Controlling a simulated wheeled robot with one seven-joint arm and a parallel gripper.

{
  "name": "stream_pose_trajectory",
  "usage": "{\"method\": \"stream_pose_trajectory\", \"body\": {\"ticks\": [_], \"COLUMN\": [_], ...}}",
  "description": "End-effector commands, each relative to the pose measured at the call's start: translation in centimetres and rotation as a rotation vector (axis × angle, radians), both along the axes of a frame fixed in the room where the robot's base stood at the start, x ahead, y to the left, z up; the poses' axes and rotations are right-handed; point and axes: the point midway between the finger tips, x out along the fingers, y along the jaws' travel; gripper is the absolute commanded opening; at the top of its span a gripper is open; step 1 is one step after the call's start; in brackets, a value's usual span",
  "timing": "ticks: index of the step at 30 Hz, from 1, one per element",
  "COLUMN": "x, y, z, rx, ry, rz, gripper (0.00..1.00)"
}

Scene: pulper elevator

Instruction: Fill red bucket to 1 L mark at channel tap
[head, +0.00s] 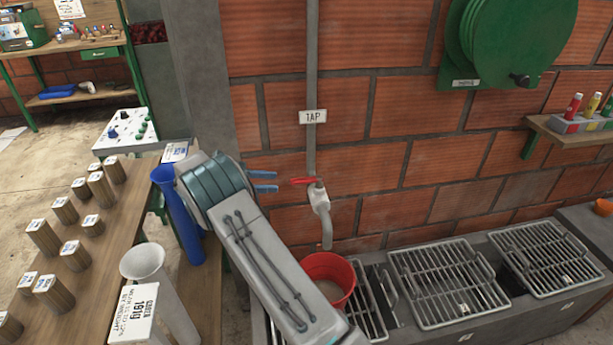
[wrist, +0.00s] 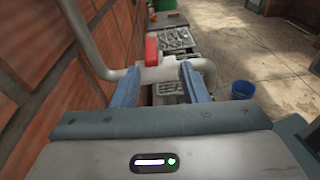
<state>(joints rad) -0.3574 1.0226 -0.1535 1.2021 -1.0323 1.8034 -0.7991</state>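The channel tap (head: 320,198) is a pale valve on a vertical wall pipe, with a red lever (head: 303,181) and a spout pointing down. The red bucket (head: 341,269) stands upright below the spout on the channel grating. My arm covers part of it. Its inside looks greyish-brown; I cannot make out the 1 L mark or tell the water level. No stream is visible at the spout. My gripper (head: 277,181) is open and empty, its blue fingers just left of the lever. In the wrist view, the red lever (wrist: 151,48) shows ahead between the fingers, apparently not gripped.
A brick wall runs behind the tap; a TAP sign (head: 313,116) hangs on the pipe. Metal grates (head: 440,285) cover the channel to the right. A wooden table (head: 120,215) with several blocks stands left. A blue bucket (wrist: 241,91) stands on the floor.

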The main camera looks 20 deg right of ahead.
Motion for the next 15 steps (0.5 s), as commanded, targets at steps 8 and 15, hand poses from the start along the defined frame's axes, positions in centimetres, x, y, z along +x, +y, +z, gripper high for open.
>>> {"method": "stream_pose_trajectory", "body": {"ticks": [8,15], "x": [1.5,1.1], "y": [1.9,-0.6], "z": [-1.6,-1.4], "rx": [-0.126,-0.134], "ry": [0.081,0.088], "rz": [0.038,0.037], "gripper": [0.4,0.4]}}
